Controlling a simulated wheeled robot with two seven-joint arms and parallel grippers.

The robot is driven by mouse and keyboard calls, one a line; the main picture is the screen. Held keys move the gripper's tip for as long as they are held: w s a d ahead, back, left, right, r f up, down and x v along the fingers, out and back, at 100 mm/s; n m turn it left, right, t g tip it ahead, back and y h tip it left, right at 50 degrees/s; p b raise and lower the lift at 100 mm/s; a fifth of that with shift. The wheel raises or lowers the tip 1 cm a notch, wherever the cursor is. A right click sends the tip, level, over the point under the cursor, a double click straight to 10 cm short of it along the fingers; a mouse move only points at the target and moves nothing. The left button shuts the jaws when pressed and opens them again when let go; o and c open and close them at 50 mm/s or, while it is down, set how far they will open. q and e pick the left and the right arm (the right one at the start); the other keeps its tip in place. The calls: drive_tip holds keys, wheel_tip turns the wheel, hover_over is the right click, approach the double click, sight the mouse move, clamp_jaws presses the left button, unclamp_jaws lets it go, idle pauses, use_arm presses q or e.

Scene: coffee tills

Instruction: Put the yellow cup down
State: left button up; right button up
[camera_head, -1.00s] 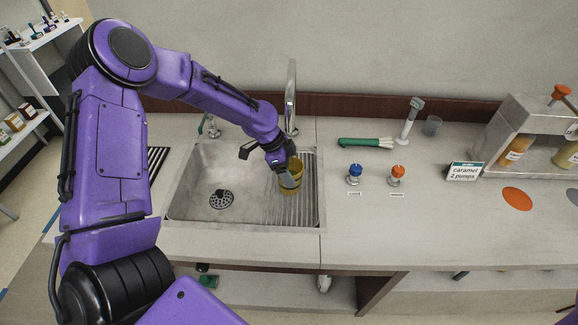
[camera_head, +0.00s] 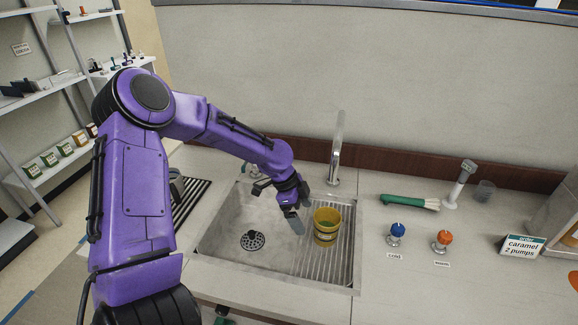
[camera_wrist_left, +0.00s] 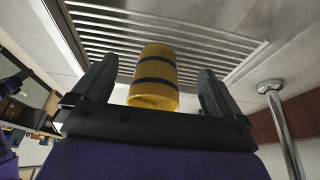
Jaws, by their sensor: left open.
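The yellow cup (camera_head: 327,227) with dark bands stands upright on the ribbed drain rack (camera_head: 344,262) at the right side of the sink. It also shows in the left wrist view (camera_wrist_left: 156,72), between and beyond the finger tips. My left gripper (camera_head: 293,220) is just left of the cup in the head view, open and apart from it. In the left wrist view its two fingers (camera_wrist_left: 158,88) are spread wide with nothing gripped. My right gripper is not in view.
The sink basin (camera_head: 225,245) has a drain at its left. A tall faucet (camera_head: 338,150) stands behind the rack. Blue (camera_head: 397,232) and orange (camera_head: 443,240) knobs, a green-handled brush (camera_head: 408,201) and a caramel sign (camera_head: 522,245) sit on the counter at right.

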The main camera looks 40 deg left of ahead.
use_arm(q)
drive_tip(key=s+a, duration=0.1)
drive_tip(key=a, duration=0.2)
drive_tip(key=s+a, duration=0.1)
drive_tip(key=shift+s+a, duration=0.25)
drive_tip(key=shift+s, duration=0.05)
idle(2.4)
